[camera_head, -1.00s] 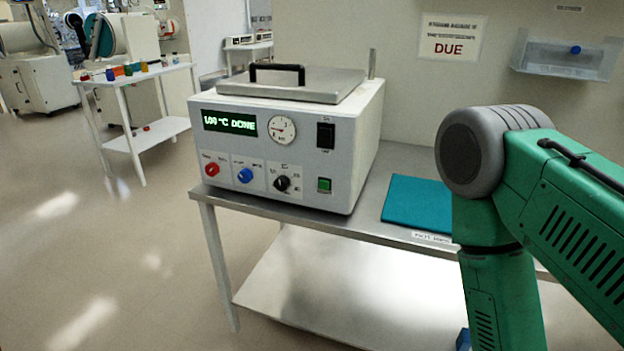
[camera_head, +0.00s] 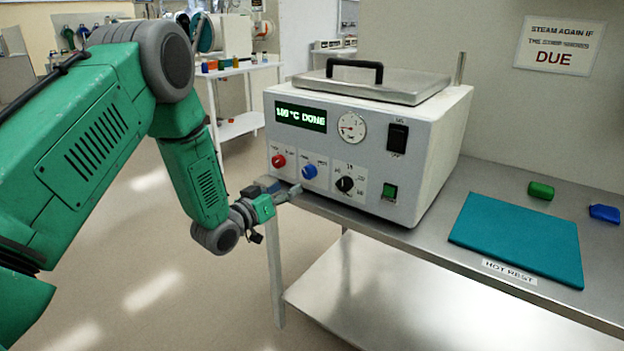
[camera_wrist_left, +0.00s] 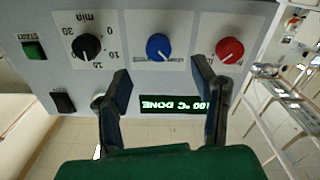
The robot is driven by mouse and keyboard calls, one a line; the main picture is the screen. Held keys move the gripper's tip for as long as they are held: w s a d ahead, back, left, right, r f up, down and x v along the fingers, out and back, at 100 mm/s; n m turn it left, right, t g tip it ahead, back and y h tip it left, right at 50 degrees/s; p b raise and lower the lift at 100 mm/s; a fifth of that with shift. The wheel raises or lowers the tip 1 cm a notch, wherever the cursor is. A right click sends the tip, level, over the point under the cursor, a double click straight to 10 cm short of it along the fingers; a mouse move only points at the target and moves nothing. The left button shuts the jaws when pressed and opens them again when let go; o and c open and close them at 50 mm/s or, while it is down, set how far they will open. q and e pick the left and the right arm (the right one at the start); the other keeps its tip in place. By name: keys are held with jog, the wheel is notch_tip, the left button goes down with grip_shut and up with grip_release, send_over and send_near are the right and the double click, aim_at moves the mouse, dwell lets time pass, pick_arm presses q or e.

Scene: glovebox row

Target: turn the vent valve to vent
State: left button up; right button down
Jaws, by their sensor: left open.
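The white steam unit (camera_head: 350,150) stands on the steel table with its display reading 100 °C DONE. Its front carries a red knob (camera_head: 278,160), a blue knob (camera_head: 309,171) and a black dial (camera_head: 345,184). The small labels are too blurred to tell surely which knob is the vent valve. My left gripper (camera_head: 285,191) is open just in front of the panel, low near the red and blue knobs. In the left wrist view, upside down, the blue knob (camera_wrist_left: 158,46) shows between and beyond the open fingers (camera_wrist_left: 161,78), apart from them. My right gripper is out of view.
A teal mat (camera_head: 520,238) lies on the table (camera_head: 410,238) right of the unit, labelled HOT REST. A green block (camera_head: 541,190) and a blue block (camera_head: 604,213) lie behind it. A DUE sign (camera_head: 558,45) hangs on the wall. A gauge (camera_head: 352,127) sits above the knobs.

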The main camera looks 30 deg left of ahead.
aim_at(307, 176)
pick_arm(q)
jog(key=w, duration=0.5)
jog(key=w+d+b, duration=0.1)
jog(key=w, duration=0.1)
jog(key=shift+w, duration=0.85)
jog(key=shift+a, duration=0.1)
jog(key=c, duration=1.1)
